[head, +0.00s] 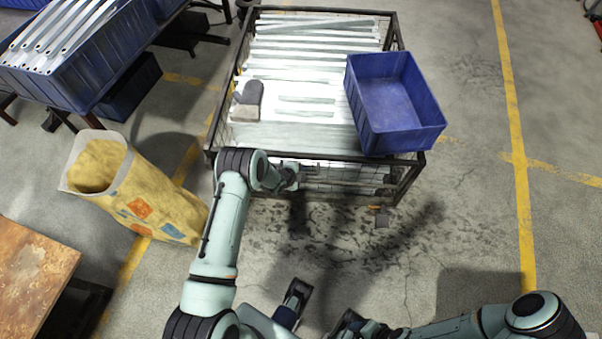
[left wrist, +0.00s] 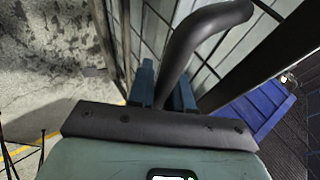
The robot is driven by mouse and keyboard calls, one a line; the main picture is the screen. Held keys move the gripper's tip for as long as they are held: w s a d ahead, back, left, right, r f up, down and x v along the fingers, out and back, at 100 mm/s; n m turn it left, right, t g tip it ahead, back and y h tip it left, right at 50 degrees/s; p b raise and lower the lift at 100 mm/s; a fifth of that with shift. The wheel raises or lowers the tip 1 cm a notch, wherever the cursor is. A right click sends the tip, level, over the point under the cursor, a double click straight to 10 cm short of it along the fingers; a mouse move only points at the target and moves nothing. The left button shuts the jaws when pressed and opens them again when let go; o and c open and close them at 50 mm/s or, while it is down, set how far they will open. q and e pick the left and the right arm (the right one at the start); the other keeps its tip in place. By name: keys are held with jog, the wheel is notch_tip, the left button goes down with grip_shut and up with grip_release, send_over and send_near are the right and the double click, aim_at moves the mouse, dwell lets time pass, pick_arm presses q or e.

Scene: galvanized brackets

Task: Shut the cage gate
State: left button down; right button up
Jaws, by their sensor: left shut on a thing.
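The wire cage (head: 238,62) with a dark frame stands at the top centre, filled with pale metal brackets. Its front mesh side (head: 345,178) faces me; I cannot tell how far the gate is from its frame. My left gripper (head: 291,178) is at this front side. In the left wrist view a dark curved handle (left wrist: 199,36) runs down between the blue fingers of the gripper (left wrist: 164,92), which is shut on it. Mesh (left wrist: 155,28) lies behind the handle. My right arm comes in at the lower right; its fingertips are not clear.
A blue bin (head: 395,100) sits on the cage's right side. A grey-brown object (head: 247,100) lies on the brackets. A yellow sack (head: 140,195) stands left of the cage, below a blue bin of brackets (head: 85,75). Floor right of the cage is clear.

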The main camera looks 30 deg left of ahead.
pick_arm(q)
jog(key=shift+d, duration=0.1)
jog(key=c, duration=1.1)
grip_release()
jog(key=p+v, duration=0.2)
jog(key=v, duration=1.1)
jog(key=shift+s+r, duration=0.15)
